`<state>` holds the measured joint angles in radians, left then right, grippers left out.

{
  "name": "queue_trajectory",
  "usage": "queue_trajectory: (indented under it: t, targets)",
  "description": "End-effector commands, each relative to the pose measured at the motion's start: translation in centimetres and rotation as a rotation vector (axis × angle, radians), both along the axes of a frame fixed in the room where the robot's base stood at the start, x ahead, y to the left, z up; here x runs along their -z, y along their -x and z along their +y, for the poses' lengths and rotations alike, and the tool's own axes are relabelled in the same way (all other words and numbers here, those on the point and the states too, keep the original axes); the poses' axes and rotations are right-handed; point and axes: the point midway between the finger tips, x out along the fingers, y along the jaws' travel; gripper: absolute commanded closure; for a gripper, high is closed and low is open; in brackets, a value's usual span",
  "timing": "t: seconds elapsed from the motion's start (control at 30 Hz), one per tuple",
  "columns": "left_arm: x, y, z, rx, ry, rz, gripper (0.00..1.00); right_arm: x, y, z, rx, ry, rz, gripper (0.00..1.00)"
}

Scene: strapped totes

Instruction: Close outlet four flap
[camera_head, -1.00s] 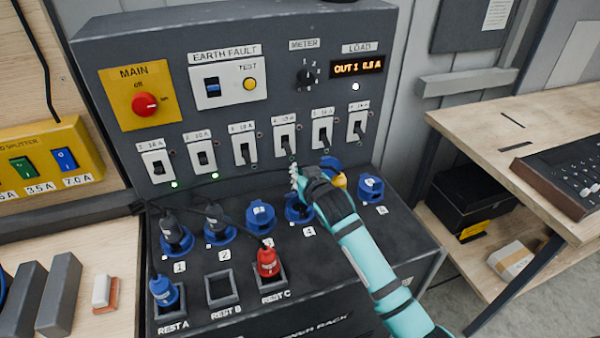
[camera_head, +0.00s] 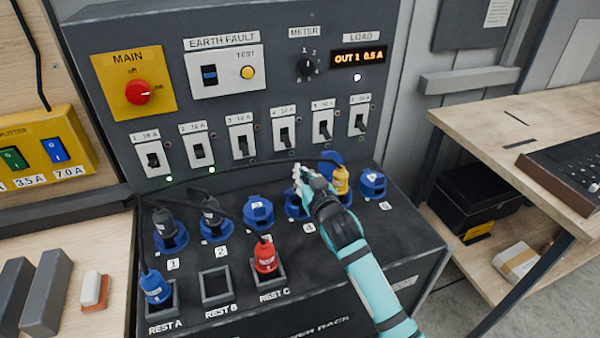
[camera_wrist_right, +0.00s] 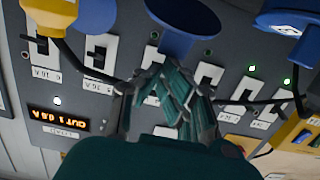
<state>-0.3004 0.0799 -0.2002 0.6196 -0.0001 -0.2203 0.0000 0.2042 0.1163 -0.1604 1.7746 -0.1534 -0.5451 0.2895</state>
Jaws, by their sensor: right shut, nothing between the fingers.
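Outlet four (camera_head: 294,204) is a blue socket behind the label 4 on the dark rack's sloped panel. My right gripper (camera_head: 299,172) is shut and empty, above and just behind this outlet. The gripper and wrist hide part of the outlet, so its flap's angle is hard to tell in the head view. In the right wrist view, a blue round flap (camera_wrist_right: 185,28), which looks like outlet four's, is just beyond the shut fingers (camera_wrist_right: 178,98). I cannot tell whether they touch. My left gripper is not in view.
A yellow plug (camera_head: 341,181) sits in the outlet to the right, its blue flap (camera_head: 331,160) raised behind it. Outlet three (camera_head: 258,212) is to the left. Switches (camera_head: 284,134) line the upright panel behind. A red plug (camera_head: 266,256) stands in REST C.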

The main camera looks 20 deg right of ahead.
Motion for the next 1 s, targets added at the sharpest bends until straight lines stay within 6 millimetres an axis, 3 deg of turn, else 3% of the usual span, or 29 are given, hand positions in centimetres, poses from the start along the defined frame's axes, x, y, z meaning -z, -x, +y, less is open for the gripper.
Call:
queue_trajectory:
  t: [0.03,0.2,0.6,1.0]
  targets:
    - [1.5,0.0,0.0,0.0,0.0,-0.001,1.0,1.1,0.4,0.0,0.0,-0.003,-0.027,1.0]
    - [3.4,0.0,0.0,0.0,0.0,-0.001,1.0,1.9,1.4,0.0,0.0,-0.008,-0.139,1.0]
    - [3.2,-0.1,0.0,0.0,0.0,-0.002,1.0,2.7,2.9,-0.1,0.0,-0.005,-0.139,1.0]
    - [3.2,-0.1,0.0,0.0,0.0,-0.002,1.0,3.0,3.1,-0.1,0.0,-0.005,-0.14,1.0]
